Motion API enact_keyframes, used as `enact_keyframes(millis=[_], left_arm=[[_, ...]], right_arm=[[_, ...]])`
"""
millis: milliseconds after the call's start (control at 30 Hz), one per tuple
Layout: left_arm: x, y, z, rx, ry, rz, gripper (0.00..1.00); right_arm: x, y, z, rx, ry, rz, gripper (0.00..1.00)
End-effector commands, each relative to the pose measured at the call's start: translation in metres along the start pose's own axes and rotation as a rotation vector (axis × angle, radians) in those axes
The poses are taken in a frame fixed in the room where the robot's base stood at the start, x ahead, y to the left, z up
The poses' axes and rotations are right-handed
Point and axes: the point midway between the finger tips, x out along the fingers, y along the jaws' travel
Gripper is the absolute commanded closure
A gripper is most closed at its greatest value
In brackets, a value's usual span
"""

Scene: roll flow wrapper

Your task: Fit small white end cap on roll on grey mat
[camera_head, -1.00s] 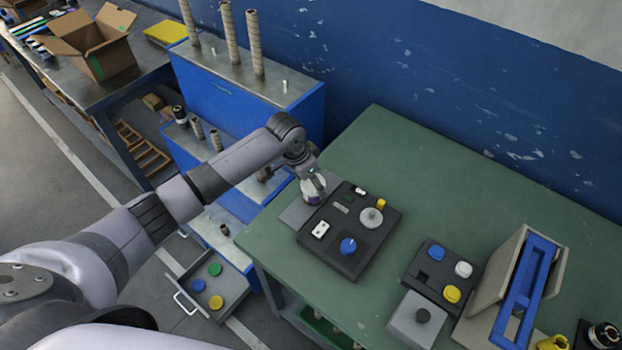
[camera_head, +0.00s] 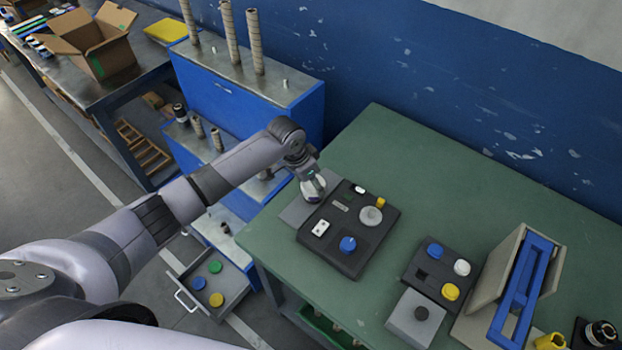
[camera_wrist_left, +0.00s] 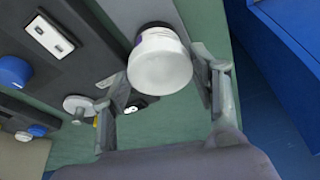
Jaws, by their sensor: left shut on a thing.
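The small white end cap (camera_wrist_left: 160,62) is between the fingers of my left gripper (camera_wrist_left: 165,92) in the left wrist view, its round face towards the camera. The gripper is shut on it. A purplish edge (camera_wrist_left: 138,38), apparently of the roll, shows just beyond the cap; most of the roll is hidden. I cannot tell whether the cap is seated on it. In the head view my left gripper (camera_head: 312,188) points down over the grey mat (camera_head: 292,213) at the left end of the green table, hiding the cap and roll. My right gripper is not in view.
A dark control panel (camera_head: 345,255) with a blue knob (camera_head: 348,244) lies right beside the mat. A black tray (camera_head: 420,283) with blue, white and yellow caps stands further right. A blue cabinet (camera_head: 240,105) is behind my arm. The table's back middle (camera_head: 440,170) is clear.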

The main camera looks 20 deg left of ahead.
Motion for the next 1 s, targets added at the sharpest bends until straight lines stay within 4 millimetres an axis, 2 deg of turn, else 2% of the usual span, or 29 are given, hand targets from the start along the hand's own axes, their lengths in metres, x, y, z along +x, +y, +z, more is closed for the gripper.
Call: enact_keyframes(millis=[200, 233, 500, 600, 800, 1000], left_arm=[[0.0003, 0.0000, 0.0000, 0.000, 0.000, 0.000, 0.58], [0.0003, 0.0000, 0.0000, 0.000, 0.000, 0.000, 0.44], [0.0003, 0.0000, -0.0001, 0.000, 0.001, 0.000, 0.26], [0.0002, 0.0000, -0.0002, 0.000, 0.001, 0.000, 0.21], [0.0002, -0.0001, -0.0002, 0.000, 0.001, 0.000, 0.21], [0.0003, -0.0001, -0.0001, 0.000, 0.000, 0.000, 0.08]], right_arm=[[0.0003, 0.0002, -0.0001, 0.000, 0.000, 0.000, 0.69], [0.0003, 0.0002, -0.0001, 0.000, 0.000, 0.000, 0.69], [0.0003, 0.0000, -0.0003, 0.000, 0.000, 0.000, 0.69], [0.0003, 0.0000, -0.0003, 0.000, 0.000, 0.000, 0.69], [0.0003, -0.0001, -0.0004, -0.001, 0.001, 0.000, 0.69], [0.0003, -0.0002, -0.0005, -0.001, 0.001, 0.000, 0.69]])
